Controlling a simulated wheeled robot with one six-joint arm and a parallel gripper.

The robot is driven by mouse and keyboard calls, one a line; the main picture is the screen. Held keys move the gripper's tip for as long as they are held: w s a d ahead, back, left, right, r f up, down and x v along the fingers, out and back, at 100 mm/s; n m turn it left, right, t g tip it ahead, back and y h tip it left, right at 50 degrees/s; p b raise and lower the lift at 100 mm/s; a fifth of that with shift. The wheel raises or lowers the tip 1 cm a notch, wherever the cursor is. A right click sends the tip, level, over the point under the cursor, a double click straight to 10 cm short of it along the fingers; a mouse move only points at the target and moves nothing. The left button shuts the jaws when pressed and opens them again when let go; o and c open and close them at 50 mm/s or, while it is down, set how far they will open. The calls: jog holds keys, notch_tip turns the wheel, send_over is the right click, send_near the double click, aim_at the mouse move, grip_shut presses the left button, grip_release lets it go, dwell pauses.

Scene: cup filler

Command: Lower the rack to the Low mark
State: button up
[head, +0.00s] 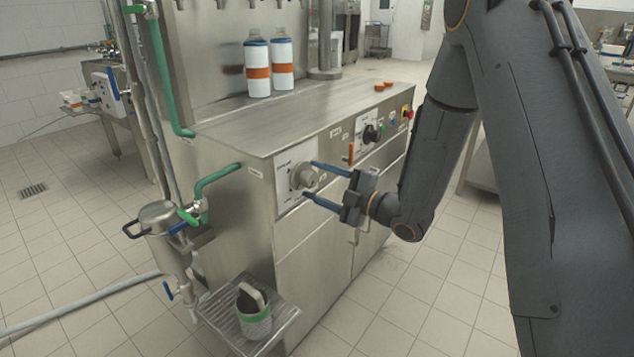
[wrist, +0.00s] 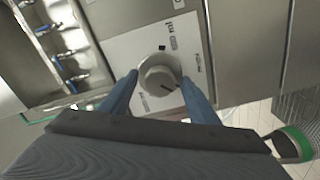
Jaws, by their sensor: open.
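A round grey knob (head: 304,176) sits on a pale labelled plate (head: 284,181) on the machine's front, near its left corner. In the wrist view the knob (wrist: 159,75) shows a dark pointer line toward its lower right, with small marks around it too small to read surely. My gripper (head: 307,179) is open, with one blue finger above and one below the knob in the head view. In the wrist view the fingers (wrist: 165,93) lie on either side of the knob; whether they touch it I cannot tell. I cannot make out which part is the rack.
A second panel with a dark knob (head: 372,133) and a red button (head: 406,112) lie farther right on the front. Two bottles with orange bands (head: 257,70) stand on the top. A container (head: 254,312) stands on the low shelf at left. Green pipes (head: 215,178) run at the left.

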jog(key=v, duration=0.7)
jog(key=shift+s+d+b, duration=0.15)
jog(key=shift+d+b, duration=0.15)
jog(key=shift+b, duration=0.05)
